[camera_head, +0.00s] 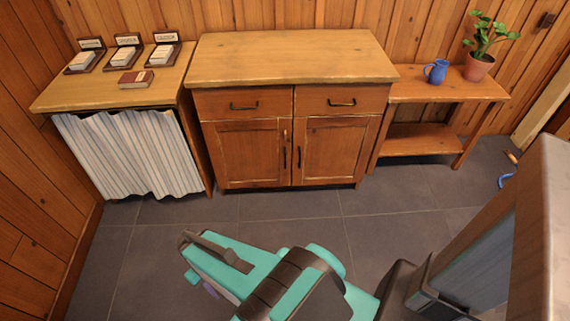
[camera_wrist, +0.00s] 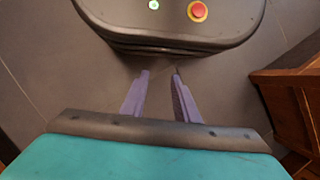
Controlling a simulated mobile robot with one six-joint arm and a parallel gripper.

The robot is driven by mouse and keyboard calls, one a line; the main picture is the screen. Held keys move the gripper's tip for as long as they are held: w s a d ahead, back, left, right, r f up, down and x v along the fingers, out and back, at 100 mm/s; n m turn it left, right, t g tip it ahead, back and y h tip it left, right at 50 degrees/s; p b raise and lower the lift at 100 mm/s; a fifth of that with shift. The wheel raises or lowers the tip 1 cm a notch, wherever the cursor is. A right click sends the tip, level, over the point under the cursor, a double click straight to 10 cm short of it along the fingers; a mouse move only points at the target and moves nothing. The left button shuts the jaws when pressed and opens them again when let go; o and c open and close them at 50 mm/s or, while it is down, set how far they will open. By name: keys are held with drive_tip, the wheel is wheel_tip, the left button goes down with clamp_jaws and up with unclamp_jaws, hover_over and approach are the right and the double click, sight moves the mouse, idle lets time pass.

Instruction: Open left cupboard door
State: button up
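The wooden cabinet (camera_head: 290,70) stands against the back wall, with two drawers above two doors. Its left cupboard door (camera_head: 245,155) looks shut, with a dark upright handle (camera_head: 285,148) near its right edge. The right door (camera_head: 335,150) also looks shut, with its own upright handle (camera_head: 299,157). My teal arm reaches across the floor in front of the cabinet, clear of the doors. In the wrist view my gripper (camera_wrist: 160,73) shows two purple fingers with a gap between them and nothing in it. In the head view the fingers are mostly hidden.
A left table (camera_head: 60,98) with a striped curtain (camera_head: 130,152) holds card boxes and a red-brown box (camera_head: 136,79). A right bench (camera_head: 440,88) carries a blue jug (camera_head: 436,71) and a potted plant (camera_head: 478,66). Grey floor before the cabinet is clear.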

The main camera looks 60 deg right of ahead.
drive_tip(key=w+d+m+t+b, duration=0.15)
drive_tip(key=w+d, duration=0.35)
drive_tip(key=d, duration=0.5)
drive_tip(key=w+d+r+t+b, duration=0.1)
drive_tip(key=w+d+t+b, duration=0.15)
drive_tip(key=w+d, duration=0.55)
drive_tip(key=w+d+m+t+b, duration=0.1)
drive_tip(key=w+d+b, duration=0.15)
drive_tip(key=d, duration=0.95)
drive_tip(key=s+d+r+t+h+b, duration=0.1)
drive_tip(key=s+d+r, duration=0.1)
drive_tip(key=d, duration=0.9)
drive_tip(key=s+d+r+t+b, duration=0.1)
drive_tip(key=d+r, duration=0.4)
drive_tip(key=d, duration=0.6)
drive_tip(key=s+d+r+m+t+h+b, duration=0.1)
drive_tip(key=s+d+r+b, duration=0.2)
drive_tip(key=d, duration=0.9)
drive_tip(key=shift+s+r+h, duration=0.3)
drive_tip(key=shift+s+r, duration=0.1)
drive_tip(key=shift+s, duration=0.6)
drive_tip(key=shift+f, duration=0.1)
drive_tip(key=x, duration=0.4)
drive_tip(key=b+x, duration=0.1)
drive_tip(key=x, duration=0.8)
drive_tip(key=shift+w+f+b, duration=0.25)
drive_tip(key=shift+w+b, duration=0.1)
drive_tip(key=shift+w, duration=0.05)
